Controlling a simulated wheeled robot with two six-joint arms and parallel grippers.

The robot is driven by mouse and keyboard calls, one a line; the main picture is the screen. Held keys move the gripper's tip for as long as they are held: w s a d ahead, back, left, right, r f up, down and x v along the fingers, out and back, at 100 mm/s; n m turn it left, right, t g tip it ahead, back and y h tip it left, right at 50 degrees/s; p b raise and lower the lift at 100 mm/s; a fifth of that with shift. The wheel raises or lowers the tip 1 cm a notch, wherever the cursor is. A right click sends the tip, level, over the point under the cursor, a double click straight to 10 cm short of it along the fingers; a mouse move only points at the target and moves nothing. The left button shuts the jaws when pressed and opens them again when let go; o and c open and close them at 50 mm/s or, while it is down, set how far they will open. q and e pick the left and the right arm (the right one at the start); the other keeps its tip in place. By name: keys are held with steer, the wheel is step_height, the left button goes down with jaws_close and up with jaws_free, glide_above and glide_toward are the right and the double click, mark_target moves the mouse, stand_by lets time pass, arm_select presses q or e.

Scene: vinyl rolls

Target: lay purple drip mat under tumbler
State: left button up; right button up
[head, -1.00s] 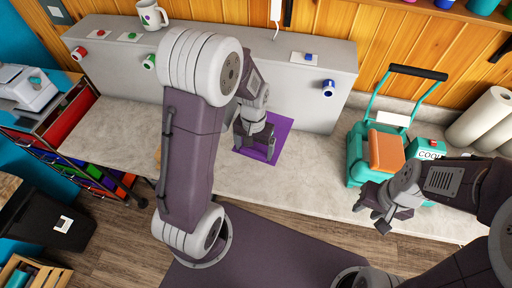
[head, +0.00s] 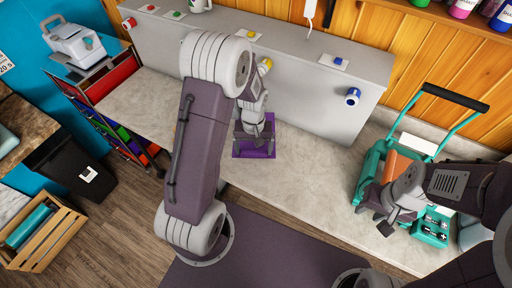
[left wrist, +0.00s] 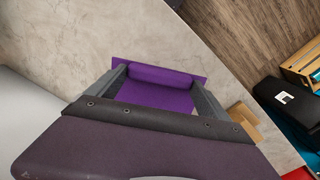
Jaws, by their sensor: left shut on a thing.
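The purple drip mat (head: 262,146) is at the front of the long grey box, over the pale counter. My left gripper (head: 258,134) is shut on it from above. In the left wrist view the mat (left wrist: 150,96) spans between the two fingers, with a rounded purple band along its far side. I cannot tell whether that band is part of the mat or a separate thing, or whether the mat touches the counter. My right gripper (head: 376,217) is open and empty, low beside the teal cart. I cannot make out a tumbler; my left arm hides part of the counter.
The grey box (head: 310,85) has coloured buttons on top and small coloured fittings on its front. A teal cart (head: 370,170) stands at the right. A black bin (head: 75,165) and wooden crate (head: 40,240) are at the left. The counter's middle (head: 300,175) is clear.

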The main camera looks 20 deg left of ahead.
arm_select(q)
steer(key=f+n, duration=0.1)
steer(key=a+f+n, duration=0.1)
steer(key=f, duration=0.1)
steer(key=w+f+n, duration=0.1)
steer(key=shift+a+f+n+b, duration=0.3)
steer(key=shift+a+f+b, duration=0.05)
steer(key=shift+b, duration=0.05)
steer(key=shift+s+r, duration=0.1)
steer(key=shift+f, duration=0.2)
steer(key=shift+f, duration=0.35)
stand_by(0.5)
steer(key=shift+f+b, duration=0.65)
steer(key=shift+f, duration=0.05)
steer(key=shift+f, duration=0.1)
steer(key=shift+f+b, duration=0.4)
steer(key=shift+f, duration=0.15)
